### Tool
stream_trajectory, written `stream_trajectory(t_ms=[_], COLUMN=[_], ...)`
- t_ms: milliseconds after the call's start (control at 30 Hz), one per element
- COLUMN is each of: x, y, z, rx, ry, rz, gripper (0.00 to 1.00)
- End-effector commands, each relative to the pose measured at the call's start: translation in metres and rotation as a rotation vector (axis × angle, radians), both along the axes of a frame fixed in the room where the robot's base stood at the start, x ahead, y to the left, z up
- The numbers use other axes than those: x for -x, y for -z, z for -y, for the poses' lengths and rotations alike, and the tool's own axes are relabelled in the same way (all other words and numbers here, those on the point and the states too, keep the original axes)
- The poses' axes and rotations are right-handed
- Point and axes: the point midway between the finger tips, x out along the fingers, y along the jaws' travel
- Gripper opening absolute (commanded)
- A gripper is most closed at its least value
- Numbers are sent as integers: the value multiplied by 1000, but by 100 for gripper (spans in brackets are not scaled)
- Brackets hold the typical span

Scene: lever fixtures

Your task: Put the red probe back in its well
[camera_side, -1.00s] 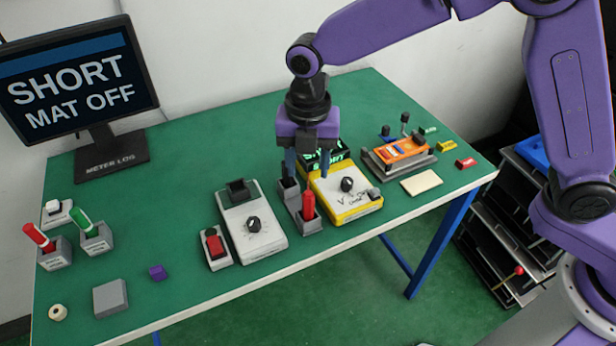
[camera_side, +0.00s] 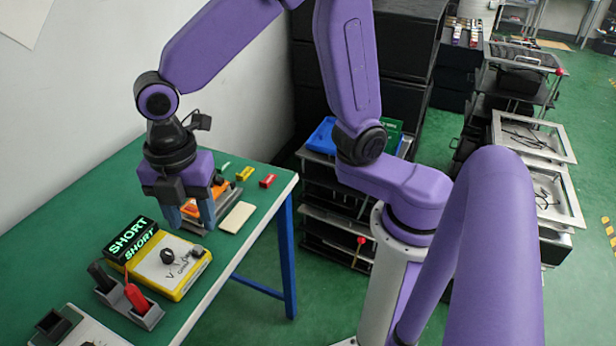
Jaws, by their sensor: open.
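The red probe (camera_side: 136,297) stands tilted in the near well of a grey two-well holder (camera_side: 150,317) at the lower left. A black probe or cap (camera_side: 100,275) is in the holder's far well. How deep the red probe is seated cannot be told. My gripper (camera_side: 190,218) is open and seems empty. It is to the right of and beyond the holder, over or in front of an orange device (camera_side: 212,197), which it partly hides. It is clear of the red probe.
A yellow meter (camera_side: 172,268) with a black knob and a display reading SHORT (camera_side: 128,243) stands between holder and gripper. A cream pad (camera_side: 238,217) and small yellow (camera_side: 244,174) and red blocks (camera_side: 267,181) lie near the table's right edge. A grey device (camera_side: 75,335) is cut off at bottom left.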

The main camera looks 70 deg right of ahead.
Motion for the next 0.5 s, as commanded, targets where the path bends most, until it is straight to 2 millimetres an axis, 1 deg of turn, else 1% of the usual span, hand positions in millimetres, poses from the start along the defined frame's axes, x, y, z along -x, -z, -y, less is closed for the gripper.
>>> stream_trajectory(t_ms=[33,100,167,400,500], x=[13,30,44,105,127], y=[-3,-5,-6,-5,-3], z=[16,34,50,114,137], rx=[-5,-6,-10,-19,-23], ry=[66,163,247,577,696], rz=[2,0,1,-5,-7], gripper=[48,48,48,48,48])
